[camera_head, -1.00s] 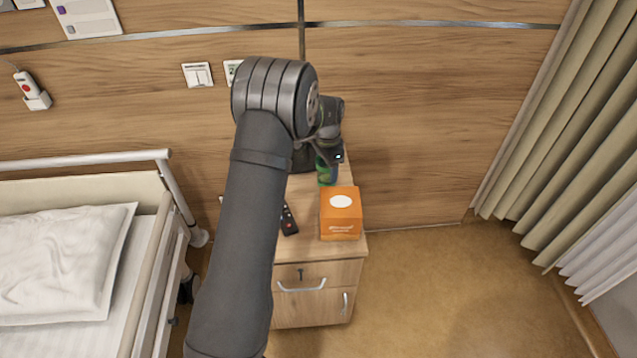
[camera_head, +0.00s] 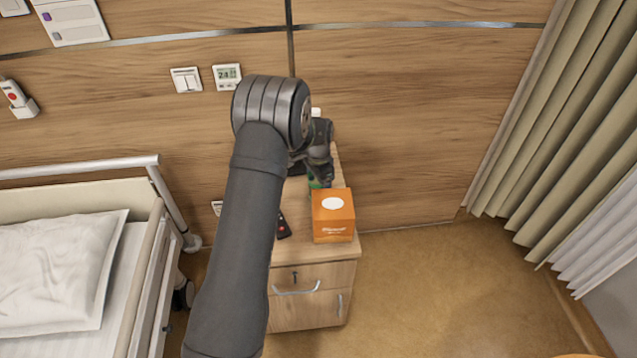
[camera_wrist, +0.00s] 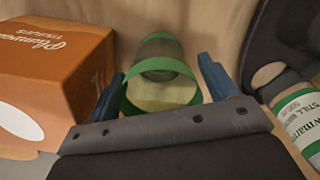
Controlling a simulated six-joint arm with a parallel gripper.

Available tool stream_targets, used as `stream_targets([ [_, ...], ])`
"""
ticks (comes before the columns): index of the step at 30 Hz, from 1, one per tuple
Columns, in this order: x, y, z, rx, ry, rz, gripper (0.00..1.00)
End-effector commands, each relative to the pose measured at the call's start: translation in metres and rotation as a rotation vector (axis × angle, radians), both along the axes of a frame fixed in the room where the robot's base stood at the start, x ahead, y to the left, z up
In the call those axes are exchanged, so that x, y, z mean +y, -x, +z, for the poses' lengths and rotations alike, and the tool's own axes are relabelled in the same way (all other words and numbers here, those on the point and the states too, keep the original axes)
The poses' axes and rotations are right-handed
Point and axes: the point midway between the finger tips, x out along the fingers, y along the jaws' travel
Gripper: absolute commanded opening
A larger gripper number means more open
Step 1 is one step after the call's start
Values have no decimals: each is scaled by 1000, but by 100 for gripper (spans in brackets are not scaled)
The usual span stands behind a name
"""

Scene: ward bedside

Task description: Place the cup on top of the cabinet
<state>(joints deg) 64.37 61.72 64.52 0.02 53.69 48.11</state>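The cup (camera_wrist: 160,68) is see-through with green bands. In the wrist view it lies between the two blue fingertips of my gripper (camera_wrist: 164,78), close to both; firm contact is not clear. In the head view only a green bit of the cup (camera_head: 313,184) shows, behind the tissue box and under my gripper (camera_head: 320,172). My gripper looks open around the cup, pointing down. The cup is over the wooden bedside cabinet (camera_head: 315,276); its base is hidden in the head view.
An orange tissue box (camera_head: 333,222) stands right in front of the cup, and left of it in the wrist view. A labelled bottle (camera_wrist: 303,122) is at the right there. A black remote (camera_head: 283,226) lies on the cabinet. The bed (camera_head: 80,250) is left; floor is free on the right.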

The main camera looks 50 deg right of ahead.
Motion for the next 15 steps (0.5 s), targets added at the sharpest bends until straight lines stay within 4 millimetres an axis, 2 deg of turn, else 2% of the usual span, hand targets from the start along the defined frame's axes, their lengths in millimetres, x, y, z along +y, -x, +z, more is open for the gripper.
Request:
stream_targets([
  [10,0,0,3,0,0,0,83],
  [15,-1,0,25,-2,3,0,83],
])
